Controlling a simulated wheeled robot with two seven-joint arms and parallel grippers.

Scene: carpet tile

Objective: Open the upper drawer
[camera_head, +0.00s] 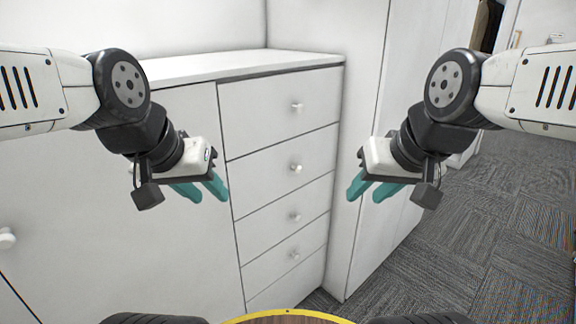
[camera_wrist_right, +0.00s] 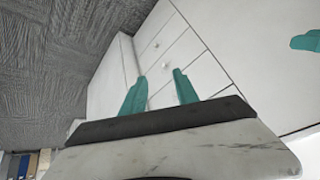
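The white dresser (camera_head: 180,68) stands in front of me with a column of drawers on its right side. The upper drawer (camera_head: 262,115) is shut, with a small round white knob (camera_head: 296,107) on its front. My left gripper (camera_head: 208,192) has teal fingers set apart; it is open and empty, left of the drawer column. My right gripper (camera_head: 363,190) is open and empty, right of the drawers. Its two teal fingers show apart in the right wrist view (camera_wrist_right: 158,90), with drawer fronts beyond them. Neither gripper touches the dresser's knobs.
Several lower drawers with round knobs, such as the second drawer (camera_head: 270,165), are shut below. A white cabinet door with a knob (camera_head: 7,238) is at the left. A tall white cabinet (camera_head: 365,120) stands close at the right. Grey carpet (camera_head: 500,220) lies free at the right.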

